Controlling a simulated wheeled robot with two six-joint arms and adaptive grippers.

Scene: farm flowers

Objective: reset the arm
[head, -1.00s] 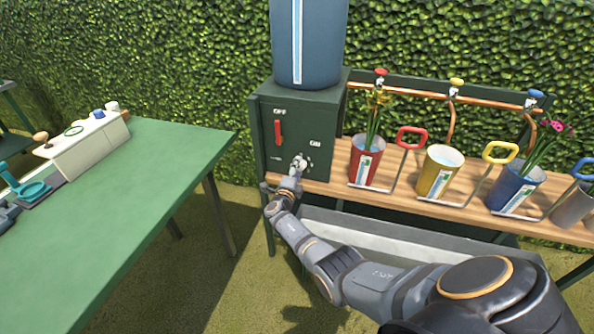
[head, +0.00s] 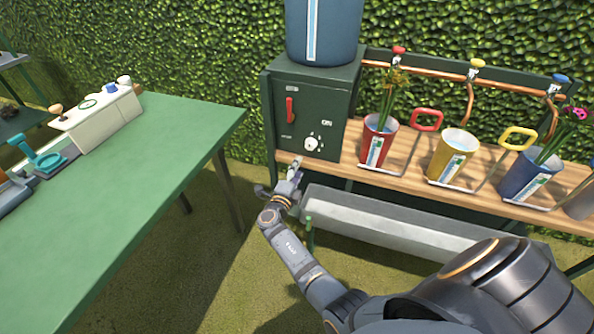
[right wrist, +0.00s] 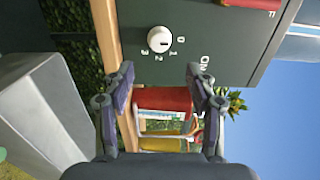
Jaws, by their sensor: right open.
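My right gripper (head: 290,178) is open and empty, in front of and below the dark green control box (head: 338,100). Its two fingers (right wrist: 162,90) stand apart in the right wrist view, with nothing between them touching. The box carries a white dial (head: 311,144) and a red lever (head: 290,110). The dial (right wrist: 160,40) also shows in the right wrist view, ahead of the fingertips and apart from them, with numbers around it. My right arm comes in from the lower right. My left gripper is not in view.
A wooden shelf (head: 408,184) holds red (head: 378,140), yellow (head: 451,157) and blue (head: 526,176) buckets under a copper pipe with taps. A grey trough (head: 400,226) lies below. A green table (head: 150,190) stands left, with grass between. A blue tank (head: 325,30) tops the box.

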